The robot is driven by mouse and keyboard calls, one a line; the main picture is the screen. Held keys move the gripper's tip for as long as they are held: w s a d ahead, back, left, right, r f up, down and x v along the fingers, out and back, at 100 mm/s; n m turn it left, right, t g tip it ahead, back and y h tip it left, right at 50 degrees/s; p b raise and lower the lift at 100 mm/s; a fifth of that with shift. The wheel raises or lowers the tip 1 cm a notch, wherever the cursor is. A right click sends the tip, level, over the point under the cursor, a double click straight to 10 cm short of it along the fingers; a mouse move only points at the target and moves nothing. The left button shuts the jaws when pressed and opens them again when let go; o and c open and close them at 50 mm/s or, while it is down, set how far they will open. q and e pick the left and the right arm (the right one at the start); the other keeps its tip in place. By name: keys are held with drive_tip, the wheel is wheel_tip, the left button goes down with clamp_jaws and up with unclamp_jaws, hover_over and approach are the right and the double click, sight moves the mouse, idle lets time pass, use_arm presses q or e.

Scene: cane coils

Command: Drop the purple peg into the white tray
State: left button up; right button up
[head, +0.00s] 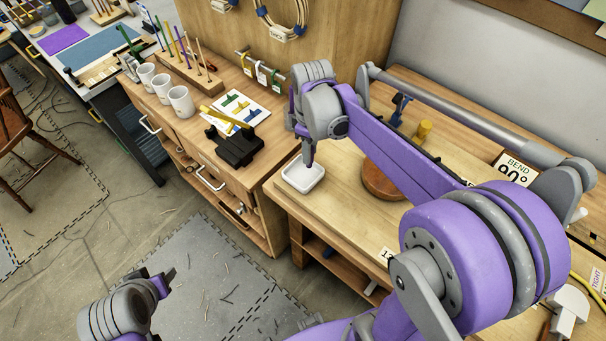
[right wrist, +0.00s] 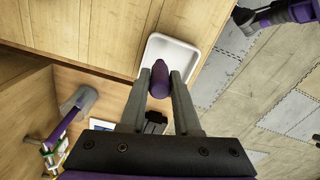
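The purple peg (right wrist: 160,80) sits between the fingertips of my right gripper (right wrist: 161,84) in the right wrist view, its rounded end pointing away from the palm. My right gripper (head: 308,156) shows in the head view over the white tray; the peg cannot be made out there. The white tray (head: 291,183) is a shallow square dish near the left corner of the wooden bench. It also shows behind the peg in the right wrist view (right wrist: 186,46). My left gripper (head: 164,279) is low at the left, over the floor, its finger opening unclear.
A round brown block (head: 380,182) lies right of the tray, with a yellow cylinder (head: 424,130) behind it. A wooden rack of coloured sticks (head: 190,72), white mugs (head: 181,101) and a black device (head: 237,150) stand on the cabinet at left. Open floor lies in front.

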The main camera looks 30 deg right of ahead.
drive_tip(key=o, duration=0.4)
wheel_tip(320, 180, up, 11)
drive_tip(key=shift+f, duration=0.1)
idle(0.4)
drive_tip(key=s+a+f+m+t, duration=0.2)
drive_tip(key=s+f, duration=0.2)
drive_tip(key=s+a+f+m+t, duration=0.2)
drive_tip(key=s+f, duration=0.2)
drive_tip(key=s+a+f+m+t, duration=0.2)
drive_tip(key=s+a+f+m, duration=0.1)
drive_tip(key=s+f, duration=0.1)
drive_tip(key=shift+s, duration=0.6)
